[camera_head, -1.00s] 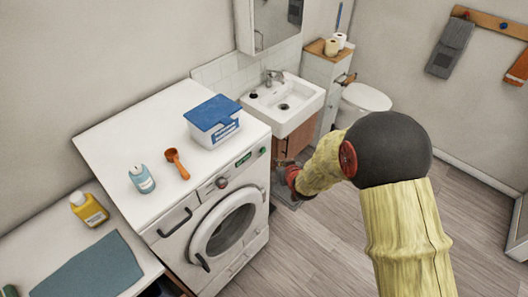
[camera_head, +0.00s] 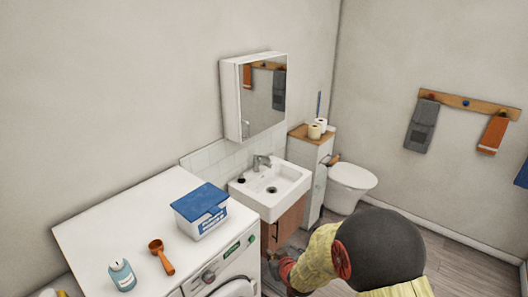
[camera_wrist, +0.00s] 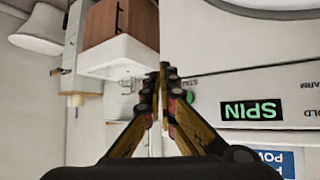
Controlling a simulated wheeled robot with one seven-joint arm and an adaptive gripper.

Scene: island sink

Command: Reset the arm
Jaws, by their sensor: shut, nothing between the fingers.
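My gripper (camera_wrist: 162,75) shows in the wrist view with its two fingers together and nothing between them. That view is upside down and has the front panel of the washing machine (camera_wrist: 250,60) close by, with a green SPIN display (camera_wrist: 251,110). In the head view my arm is at the lower right. My gripper (camera_head: 272,258) is low beside the right front edge of the washing machine (camera_head: 120,215), in front of the sink cabinet, small and partly hidden. I cannot tell whether it touches anything.
The white sink (camera_head: 270,185), toilet (camera_head: 350,183) and mirror cabinet (camera_head: 257,95) are beyond. Floor shows clear at the right (camera_head: 465,262).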

